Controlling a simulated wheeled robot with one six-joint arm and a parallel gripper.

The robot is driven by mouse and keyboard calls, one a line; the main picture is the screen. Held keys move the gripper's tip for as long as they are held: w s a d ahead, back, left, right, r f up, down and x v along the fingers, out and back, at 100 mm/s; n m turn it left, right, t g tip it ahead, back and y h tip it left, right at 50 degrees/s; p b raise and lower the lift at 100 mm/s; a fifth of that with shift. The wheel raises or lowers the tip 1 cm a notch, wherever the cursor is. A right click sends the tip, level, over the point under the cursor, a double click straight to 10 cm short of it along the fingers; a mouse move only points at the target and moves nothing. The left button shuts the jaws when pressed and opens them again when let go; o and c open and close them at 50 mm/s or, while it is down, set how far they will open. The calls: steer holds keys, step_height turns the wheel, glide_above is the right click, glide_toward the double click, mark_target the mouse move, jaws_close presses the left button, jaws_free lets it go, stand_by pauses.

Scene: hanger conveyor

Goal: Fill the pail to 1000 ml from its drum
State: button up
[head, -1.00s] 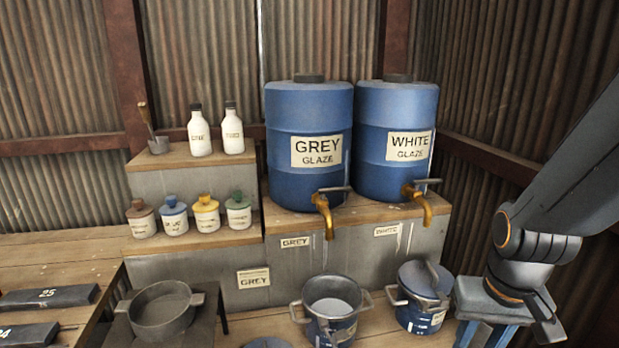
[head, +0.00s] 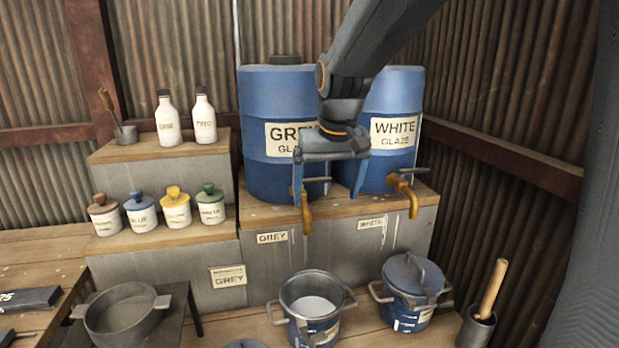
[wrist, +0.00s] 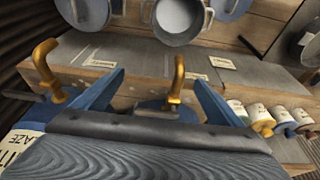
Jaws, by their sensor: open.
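The blue grey-glaze drum (head: 262,110) stands on the upper shelf, its label partly hidden by my arm. Its brass tap (head: 306,212) points down, with a dark lever (head: 318,180). The open pail (head: 311,328), blue with grey rim and side handles, stands below that tap; a pale surface shows inside, its level unreadable. The pail (wrist: 181,22) also shows in the wrist view. My gripper (head: 328,196) is open in front of the grey drum, its fingers spread around the lever area. In the wrist view, the tap (wrist: 178,78) lies between the fingers; contact is unclear.
The white-glaze drum (head: 393,125) with its own tap (head: 404,190) stands close on the right. A lidded pail (head: 410,292) and a wooden-handled tool in a cup (head: 478,328) stand right of the open pail. Jars and bottles (head: 205,125) fill the left steps.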

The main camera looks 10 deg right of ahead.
glide_toward(314, 179)
steer(key=shift+t, duration=0.4)
steer(key=x, duration=0.7)
steer(key=shift+s+f+p, duration=0.2)
steer(key=shift+s+p, duration=0.05)
steer(key=shift+p, duration=0.05)
steer(key=c, duration=1.5)
